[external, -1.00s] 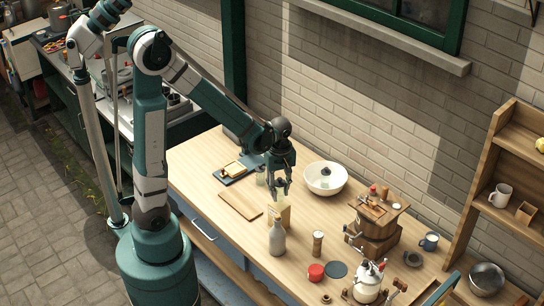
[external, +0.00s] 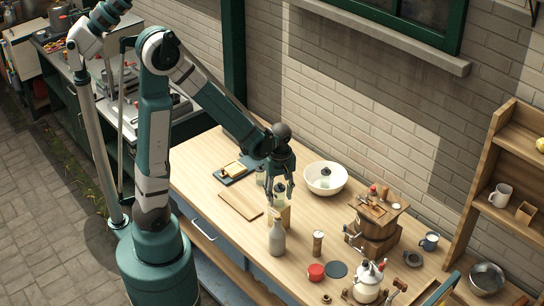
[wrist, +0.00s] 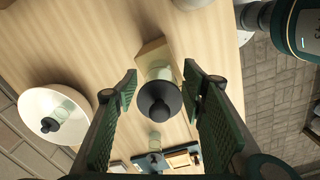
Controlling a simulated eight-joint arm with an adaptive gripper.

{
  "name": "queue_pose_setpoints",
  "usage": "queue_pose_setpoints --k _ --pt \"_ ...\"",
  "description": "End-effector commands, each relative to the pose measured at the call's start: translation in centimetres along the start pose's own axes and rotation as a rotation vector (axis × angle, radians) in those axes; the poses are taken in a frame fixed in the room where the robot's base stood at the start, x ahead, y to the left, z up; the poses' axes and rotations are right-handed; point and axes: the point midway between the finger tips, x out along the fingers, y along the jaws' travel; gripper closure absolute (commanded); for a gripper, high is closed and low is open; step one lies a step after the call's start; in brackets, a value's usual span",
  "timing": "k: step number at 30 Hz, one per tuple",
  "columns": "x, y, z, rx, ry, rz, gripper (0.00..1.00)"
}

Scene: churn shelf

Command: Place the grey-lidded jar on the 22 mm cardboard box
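A jar with a dark grey lid (wrist: 160,101) is between the fingers of my gripper (wrist: 160,88) in the wrist view. In the external view this jar (external: 280,193) appears upright on top of the cardboard box (external: 285,214), though the fingers partly hide the contact. The box (wrist: 153,52) also shows under the jar in the wrist view. My gripper (external: 280,190) is open, with a finger on each side of the jar and gaps visible beside the lid.
A white bowl (external: 338,188) holds another dark-lidded jar (external: 325,176). A similar jar (external: 261,177) stands behind the box, near a dark board with bread (external: 234,169). A grey bottle (external: 277,240) stands close in front of the box. A wooden board (external: 240,205) lies left.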

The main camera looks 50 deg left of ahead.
Motion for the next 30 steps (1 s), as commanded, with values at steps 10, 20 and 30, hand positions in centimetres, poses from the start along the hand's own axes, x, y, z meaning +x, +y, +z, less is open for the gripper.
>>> queue_pose_setpoints --k 10,20,30 --pt "-0.1 0.0 0.0 0.0 0.0 0.0 0.59" --pt "-1.6 0.0 0.0 0.0 0.0 0.0 0.59" --pt "-5.2 0.0 0.0 0.0 0.0 0.0 0.59"
